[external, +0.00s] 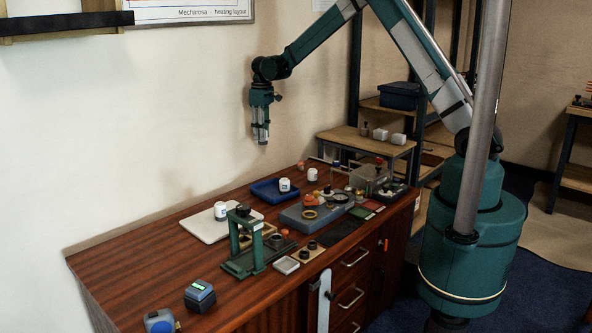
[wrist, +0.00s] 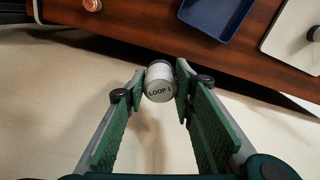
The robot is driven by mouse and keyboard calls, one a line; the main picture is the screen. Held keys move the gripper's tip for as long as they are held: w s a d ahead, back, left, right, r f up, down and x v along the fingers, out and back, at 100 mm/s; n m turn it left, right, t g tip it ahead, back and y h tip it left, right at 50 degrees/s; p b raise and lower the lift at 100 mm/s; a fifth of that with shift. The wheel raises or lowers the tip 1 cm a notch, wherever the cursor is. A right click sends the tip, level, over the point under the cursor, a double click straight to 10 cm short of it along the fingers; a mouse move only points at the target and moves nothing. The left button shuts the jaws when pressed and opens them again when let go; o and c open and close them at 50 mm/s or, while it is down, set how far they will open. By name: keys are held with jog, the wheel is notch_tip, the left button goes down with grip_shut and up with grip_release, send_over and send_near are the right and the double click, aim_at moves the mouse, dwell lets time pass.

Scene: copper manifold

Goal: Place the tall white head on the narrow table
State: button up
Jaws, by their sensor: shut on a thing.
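My gripper (external: 261,136) hangs in the air above the back of the wooden bench, near the wall. In the wrist view my gripper (wrist: 161,76) is shut on a white cylindrical head (wrist: 159,93) marked "LOOP 1", with a dark end. The held head is too small to make out clearly in the external view. A low, narrow wooden table (external: 345,136) stands beyond the bench's far end, with white blocks (external: 381,134) and a small dark-topped item on it. I cannot tell for sure that this is the narrow table of the task.
White heads stand on the pale board (external: 193,228), by the blue tray (external: 262,190) and farther back (external: 312,174). A green press frame (external: 245,262), a grey case (external: 297,218) and several small parts crowd the bench. Another table (external: 574,112) stands at far right.

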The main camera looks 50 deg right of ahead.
jog(key=s+d+r+m, duration=0.1)
jog(key=s+d+m, duration=0.1)
jog(key=d, duration=1.3)
notch_tip(320, 180, up, 3)
jog(key=m+p, duration=0.2)
jog(key=m, duration=0.3)
send_over(360, 140)
jog(key=shift+s+a+f, duration=0.1)
jog(key=shift+s+a, duration=0.05)
jog(key=shift+a, duration=0.1)
jog(key=shift+f, duration=3.15)
jog(key=shift+f+b, duration=0.35)
jog(key=shift+f, duration=1.55)
jog(key=shift+f, duration=0.2)
